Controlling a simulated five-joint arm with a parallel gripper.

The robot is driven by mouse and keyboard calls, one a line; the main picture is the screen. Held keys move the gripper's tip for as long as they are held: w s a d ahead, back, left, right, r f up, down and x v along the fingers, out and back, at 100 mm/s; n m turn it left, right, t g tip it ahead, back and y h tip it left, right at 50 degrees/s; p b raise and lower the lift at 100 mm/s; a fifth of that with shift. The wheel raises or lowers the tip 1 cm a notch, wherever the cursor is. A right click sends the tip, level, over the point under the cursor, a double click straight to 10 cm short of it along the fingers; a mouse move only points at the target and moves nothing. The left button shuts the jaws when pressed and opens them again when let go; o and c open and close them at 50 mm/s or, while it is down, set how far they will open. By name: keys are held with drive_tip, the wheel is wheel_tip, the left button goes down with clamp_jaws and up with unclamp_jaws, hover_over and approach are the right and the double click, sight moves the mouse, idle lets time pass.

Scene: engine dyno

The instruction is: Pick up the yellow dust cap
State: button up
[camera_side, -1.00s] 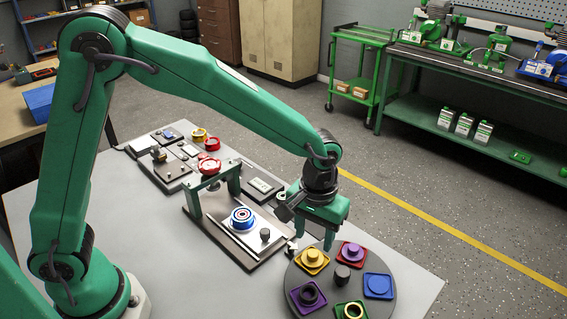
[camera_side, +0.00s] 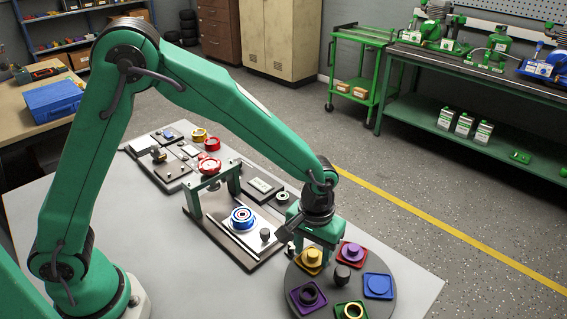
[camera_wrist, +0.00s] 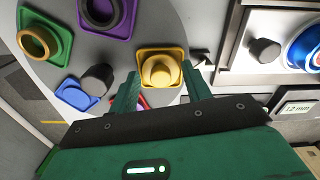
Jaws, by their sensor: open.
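The yellow dust cap (camera_side: 312,256) sits on a yellow square base on the round grey turntable (camera_side: 338,273), on its upper left side. My gripper (camera_side: 310,248) is open at the cap, pointing down. In the wrist view the yellow dust cap (camera_wrist: 159,70) lies between my two green fingers (camera_wrist: 160,78), one on each side. The fingers look apart from the cap. Their exact height over it is hard to tell, and in the side view they partly cover the cap.
The turntable also bears a red piece (camera_side: 351,252), a blue piece (camera_side: 378,286), a purple piece (camera_side: 309,296), a green piece (camera_side: 351,310) and a dark central knob (camera_side: 342,274). A fixture with a blue ringed part (camera_side: 242,217) stands at left. The table's right corner is clear.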

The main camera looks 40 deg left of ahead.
sight(313, 254)
drive_tip(key=c, duration=1)
drive_tip(key=shift+c, duration=0.2)
drive_tip(key=shift+r, duration=0.15)
drive_tip(key=shift+r, duration=0.45)
wheel_tip(313, 254, up, 3)
drive_tip(key=shift+r, duration=0.15)
drive_tip(key=s+d+r, duration=0.6)
drive_tip(key=s, duration=0.4)
drive_tip(key=shift+r, duration=0.3)
